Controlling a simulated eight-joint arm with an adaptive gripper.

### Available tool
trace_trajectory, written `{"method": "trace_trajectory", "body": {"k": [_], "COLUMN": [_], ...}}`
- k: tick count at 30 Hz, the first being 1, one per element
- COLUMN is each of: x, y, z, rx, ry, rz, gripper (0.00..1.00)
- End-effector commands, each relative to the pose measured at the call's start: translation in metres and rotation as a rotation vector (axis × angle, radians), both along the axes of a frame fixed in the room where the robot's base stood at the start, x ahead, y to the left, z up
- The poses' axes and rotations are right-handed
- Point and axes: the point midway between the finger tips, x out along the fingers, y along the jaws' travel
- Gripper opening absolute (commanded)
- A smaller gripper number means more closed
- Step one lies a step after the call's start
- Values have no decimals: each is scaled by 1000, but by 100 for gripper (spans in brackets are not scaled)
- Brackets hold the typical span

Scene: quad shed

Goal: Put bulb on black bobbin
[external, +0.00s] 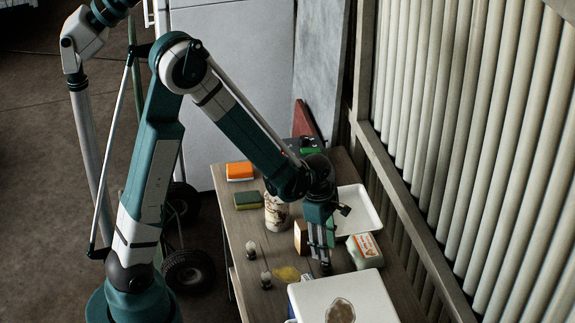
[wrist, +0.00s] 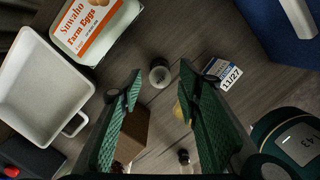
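My gripper (external: 322,262) points down over the table. In the wrist view its two green fingers (wrist: 158,85) are apart with nothing held between them. A small round bobbin-like thing with a pale top and dark side (wrist: 160,73) stands on the table just beyond the gap between the fingertips. It is hidden or unclear in the external view. Two small bulb-like things, one farther (external: 251,250) and one nearer (external: 266,280), stand at the table's left edge, left of my gripper. A small dark-based object (wrist: 183,157) low in the wrist view may be one of them.
A white tray (external: 369,211), egg carton (external: 365,251) and wooden block (external: 301,238) stand close to my gripper. A white-lidded blue cooler (external: 375,298) is in front.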

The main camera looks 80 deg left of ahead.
Motion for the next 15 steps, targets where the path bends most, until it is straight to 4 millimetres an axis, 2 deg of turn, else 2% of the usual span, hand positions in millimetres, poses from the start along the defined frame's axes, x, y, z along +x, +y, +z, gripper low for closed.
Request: {"method": "trace_trajectory", "body": {"k": [15], "x": [-7], "y": [7], "z": [63], "rx": [0], "ry": [0], "rz": [1], "gripper": [34]}}
